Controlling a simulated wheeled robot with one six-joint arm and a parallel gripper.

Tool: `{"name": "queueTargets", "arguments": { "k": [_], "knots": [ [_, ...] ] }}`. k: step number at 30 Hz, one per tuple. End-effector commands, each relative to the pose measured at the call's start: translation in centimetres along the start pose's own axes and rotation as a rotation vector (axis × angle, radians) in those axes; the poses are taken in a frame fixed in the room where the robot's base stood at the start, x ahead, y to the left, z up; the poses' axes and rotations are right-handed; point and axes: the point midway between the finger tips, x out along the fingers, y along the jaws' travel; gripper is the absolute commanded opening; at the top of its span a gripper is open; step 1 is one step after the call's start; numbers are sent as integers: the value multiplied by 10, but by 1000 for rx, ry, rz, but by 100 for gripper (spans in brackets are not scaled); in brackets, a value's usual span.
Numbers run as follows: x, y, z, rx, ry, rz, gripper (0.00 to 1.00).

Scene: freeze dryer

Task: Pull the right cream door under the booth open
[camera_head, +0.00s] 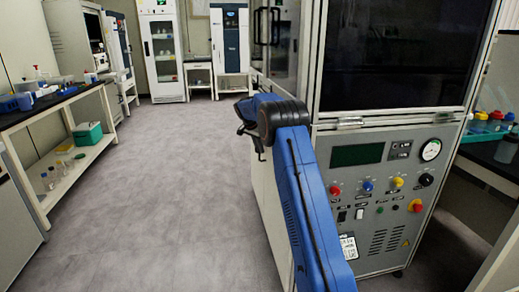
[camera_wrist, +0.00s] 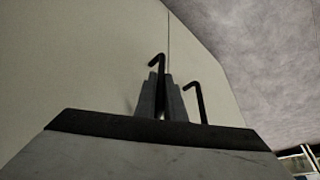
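In the wrist view two cream doors meet at a thin vertical seam, the left one (camera_wrist: 80,65) filling most of the picture and the other (camera_wrist: 207,65) to its right. Each has a black bar handle beside the seam. My gripper (camera_wrist: 161,80) has its grey fingers close on both sides of the left handle (camera_wrist: 158,59) and looks shut on it. The other handle (camera_wrist: 196,92) stands free just to the right. The doors look closed. In the head view my gripper (camera_head: 246,128) is beside the booth's left side, and my blue arm hides much of the doors.
The booth's front panel (camera_head: 376,190) with knobs and a gauge is right of my arm. Open grey floor (camera_head: 160,200) lies to the left. A bench with a lower shelf (camera_head: 75,175) lines the left wall. A tall glass-door cabinet (camera_head: 163,55) stands at the back.

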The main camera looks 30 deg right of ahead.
Motion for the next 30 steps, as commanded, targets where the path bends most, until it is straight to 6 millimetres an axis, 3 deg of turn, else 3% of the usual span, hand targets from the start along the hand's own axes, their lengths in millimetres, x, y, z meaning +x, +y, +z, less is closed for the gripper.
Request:
{"name": "queueTargets", "arguments": {
  "k": [8, 14, 22, 30],
  "knots": [
    [-5, -6, 10, -24, 0, -10, 0],
    [-20, -24, 46, -108, -1, -45, 0],
    [-58, -52, 138, -315, -2, -132, 0],
    [-103, -55, 245, -552, -4, -230, 0]
  ]
}}
